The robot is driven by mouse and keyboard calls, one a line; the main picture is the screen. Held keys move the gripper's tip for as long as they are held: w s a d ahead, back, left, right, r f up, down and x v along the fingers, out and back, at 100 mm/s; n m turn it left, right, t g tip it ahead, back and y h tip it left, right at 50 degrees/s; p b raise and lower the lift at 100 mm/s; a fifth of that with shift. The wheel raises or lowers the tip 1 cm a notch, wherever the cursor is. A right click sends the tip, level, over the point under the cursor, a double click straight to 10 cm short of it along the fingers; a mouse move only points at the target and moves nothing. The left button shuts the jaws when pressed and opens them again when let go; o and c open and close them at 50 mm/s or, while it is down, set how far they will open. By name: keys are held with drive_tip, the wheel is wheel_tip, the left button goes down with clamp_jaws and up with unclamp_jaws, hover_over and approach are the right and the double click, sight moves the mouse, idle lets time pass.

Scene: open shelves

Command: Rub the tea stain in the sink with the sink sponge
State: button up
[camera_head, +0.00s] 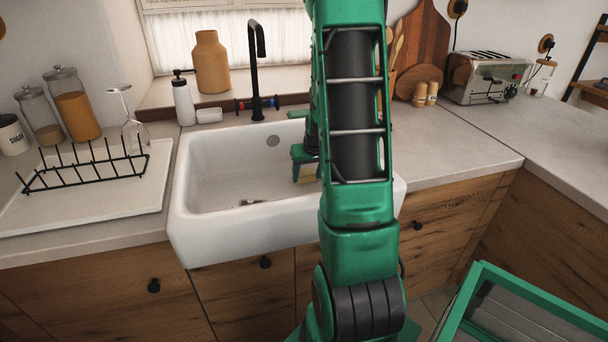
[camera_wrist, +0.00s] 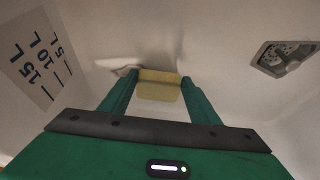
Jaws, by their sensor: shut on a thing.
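My gripper (camera_head: 305,160) is down inside the white sink (camera_head: 205,215), in its right part. It is shut on the yellow sponge (camera_wrist: 160,93); the sponge sits between the fingertips (camera_wrist: 160,80) in the wrist view. A pale tan edge of the sponge (camera_head: 306,174) shows under the gripper in the head view. A brownish-grey smear (camera_wrist: 122,66) lies on the white surface just beyond the left fingertip; I cannot tell whether it is the tea stain or shadow. Whether the sponge touches the sink is unclear. My arm hides the sink's right end.
A metal drain (camera_wrist: 285,58) is at the right of the wrist view. A black faucet (camera_head: 257,75), soap bottle (camera_head: 183,100) and tan vase (camera_head: 211,64) stand behind the sink. A black dish rack (camera_head: 85,166) with a glass (camera_head: 132,125) is at left. The right counter is clear in front of the toaster (camera_head: 487,78).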

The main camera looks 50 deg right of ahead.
drive_tip(key=shift+f, duration=0.5)
drive_tip(key=shift+s+d, duration=0.1)
drive_tip(key=shift+s+d+f, duration=0.1)
drive_tip(key=shift+s+d, duration=0.7)
drive_tip(key=shift+d, duration=0.4)
drive_tip(key=shift+s+d+r, duration=0.1)
drive_tip(key=shift+s+d, duration=0.65)
drive_tip(key=shift+d, duration=0.5)
drive_tip(key=shift+s+d+f, duration=0.1)
drive_tip(key=shift+s+d, duration=0.7)
drive_tip(key=shift+d, duration=0.4)
drive_tip(key=shift+s+d, duration=0.5)
drive_tip(key=shift+d, duration=0.25)
drive_tip(key=shift+d+r, duration=0.15)
drive_tip(key=shift+r, duration=0.15)
drive_tip(key=shift+w+a, duration=0.35)
drive_tip(key=shift+w, duration=0.05)
drive_tip(key=shift+w+a+r, duration=0.1)
drive_tip(key=shift+w+a, duration=0.25)
drive_tip(key=shift+a, duration=0.25)
drive_tip(key=shift+w+a+f, duration=0.15)
drive_tip(key=shift+w+a, duration=0.6)
drive_tip(key=shift+a, duration=0.5)
drive_tip(key=shift+w+a+f, duration=0.1)
drive_tip(key=shift+w+a, duration=0.6)
drive_tip(key=shift+a, duration=0.6)
drive_tip(key=shift+w+a+f, duration=0.15)
drive_tip(key=shift+w+a, duration=0.6)
drive_tip(key=shift+a, duration=0.5)
